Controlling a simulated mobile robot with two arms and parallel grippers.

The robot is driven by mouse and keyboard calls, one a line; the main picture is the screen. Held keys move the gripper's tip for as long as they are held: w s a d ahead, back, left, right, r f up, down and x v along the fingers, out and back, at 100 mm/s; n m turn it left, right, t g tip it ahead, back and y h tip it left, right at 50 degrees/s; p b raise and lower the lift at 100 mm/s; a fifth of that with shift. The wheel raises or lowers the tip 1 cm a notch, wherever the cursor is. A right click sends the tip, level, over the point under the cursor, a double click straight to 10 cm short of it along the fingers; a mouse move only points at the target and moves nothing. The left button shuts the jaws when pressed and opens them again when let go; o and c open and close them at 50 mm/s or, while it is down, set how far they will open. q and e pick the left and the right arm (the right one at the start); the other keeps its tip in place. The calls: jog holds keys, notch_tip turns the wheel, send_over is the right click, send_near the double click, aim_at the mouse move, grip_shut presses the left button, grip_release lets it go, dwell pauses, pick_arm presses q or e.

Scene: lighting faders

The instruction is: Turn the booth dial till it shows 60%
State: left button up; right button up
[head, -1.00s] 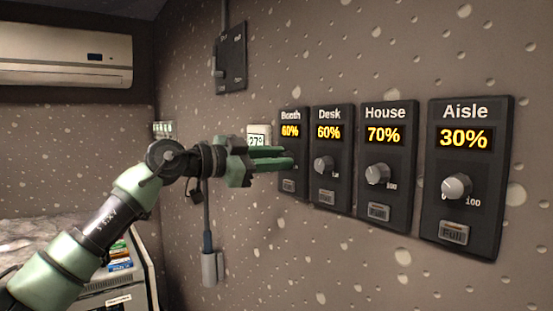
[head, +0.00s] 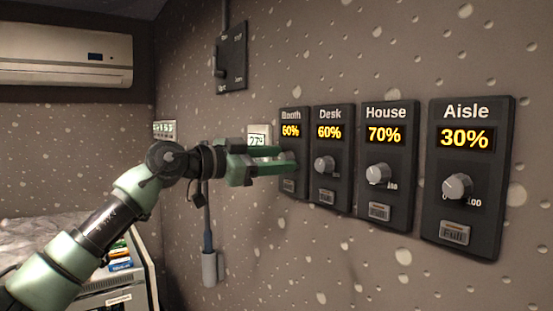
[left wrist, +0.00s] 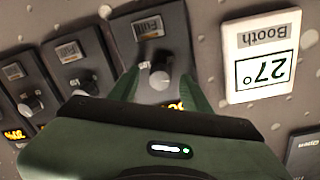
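The booth panel (head: 292,190) is the leftmost of the dark wall panels, and its yellow display (head: 290,131) reads 60%. My left gripper (head: 290,160) is at the panel with its fingers on either side of the booth dial. In the left wrist view the booth dial (left wrist: 160,79) stands between the two fingertips (left wrist: 160,76), with a visible gap on each side. The gripper is open there. The gripper body hides most of the booth display in that view. My right gripper is not in view.
To the right are the Desk panel (head: 332,182) at 60%, House panel (head: 386,192) at 70% and Aisle panel (head: 470,208) at 30%, each with its own dial. A white 27° sign (left wrist: 262,50) is beside the booth panel. A switch plate (head: 231,55) is above left.

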pick_arm(q)
jog(key=b+v, duration=0.3)
jog(key=v, duration=0.4)
jog(key=shift+s+a, duration=0.2)
jog(key=shift+a, duration=0.15)
